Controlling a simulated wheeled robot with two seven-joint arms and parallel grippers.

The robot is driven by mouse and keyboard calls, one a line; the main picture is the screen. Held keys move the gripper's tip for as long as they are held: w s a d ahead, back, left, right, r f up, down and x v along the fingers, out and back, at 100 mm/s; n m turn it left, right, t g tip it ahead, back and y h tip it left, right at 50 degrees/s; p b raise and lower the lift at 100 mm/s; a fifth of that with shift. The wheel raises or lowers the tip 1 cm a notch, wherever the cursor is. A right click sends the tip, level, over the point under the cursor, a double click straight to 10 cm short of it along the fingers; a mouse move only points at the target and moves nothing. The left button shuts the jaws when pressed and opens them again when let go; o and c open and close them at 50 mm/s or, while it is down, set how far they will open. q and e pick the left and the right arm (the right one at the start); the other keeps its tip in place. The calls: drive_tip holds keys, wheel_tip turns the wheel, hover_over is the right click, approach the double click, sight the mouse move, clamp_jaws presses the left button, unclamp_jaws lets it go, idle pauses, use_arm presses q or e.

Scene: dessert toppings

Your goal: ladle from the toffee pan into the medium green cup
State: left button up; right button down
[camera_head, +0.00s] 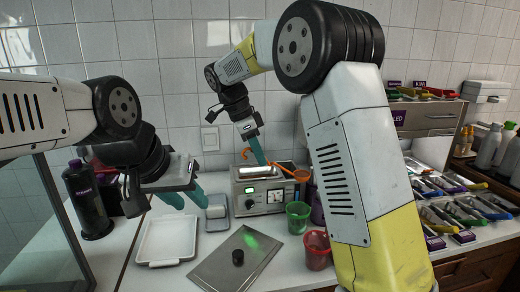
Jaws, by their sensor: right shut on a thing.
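My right gripper (258,156) is shut on the orange ladle (302,175), above the warmer at the back of the counter. The ladle's bowl hangs to the right, beyond the warmer's edge and above the green cup. Its contents cannot be seen. The toffee pan (257,172) seems to be the metal well in the top of the warmer; its inside is hidden. The green cup (298,217) stands upright in front of the warmer, to the right. My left gripper (185,198) is open and empty, above the counter left of the warmer.
A red cup (317,252) stands in front of the green cup, with a purple cup (317,212) behind. A metal lid (220,269) with a black knob and a white tray (168,240) lie in front. A small metal container (217,213) is beside my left gripper. A dark bottle (84,203) stands left.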

drive_tip(key=shift+w+f, duration=0.1)
drive_tip(key=shift+w, duration=0.15)
drive_tip(key=shift+f, duration=2.65)
drive_tip(key=d+r+y, duration=0.1)
drive_tip(key=y, duration=0.1)
drive_tip(key=d+r+y, duration=0.1)
drive_tip(key=y, duration=0.1)
drive_tip(key=d+r+g+y, duration=0.1)
drive_tip(key=y, duration=0.1)
drive_tip(key=shift+w+r, duration=0.25)
drive_tip(key=shift+r, duration=0.15)
drive_tip(key=shift+w+d+r+g+y, duration=0.15)
drive_tip(key=shift+w+d+r+y, duration=0.1)
drive_tip(key=shift+d+y, duration=0.8)
drive_tip(key=shift+w+d+r+g+y, duration=0.25)
drive_tip(key=shift+d+y, duration=0.35)
drive_tip(key=shift+d, duration=0.7)
drive_tip(key=shift+w+d+r+g+y, duration=0.1)
drive_tip(key=shift+w+d+r+y, duration=0.15)
drive_tip(key=shift+d+y, duration=0.8)
drive_tip(key=w+d+f+g+y, duration=0.1)
drive_tip(key=w+d+f+y, duration=0.1)
drive_tip(key=d+y, duration=0.6)
drive_tip(key=shift+w+d+f+g+y, duration=0.15)
drive_tip(key=shift+d+f+g+y, duration=0.3)
drive_tip(key=shift+d, duration=1.95)
drive_tip(key=shift+f, duration=0.1)
drive_tip(key=shift+h, duration=0.25)
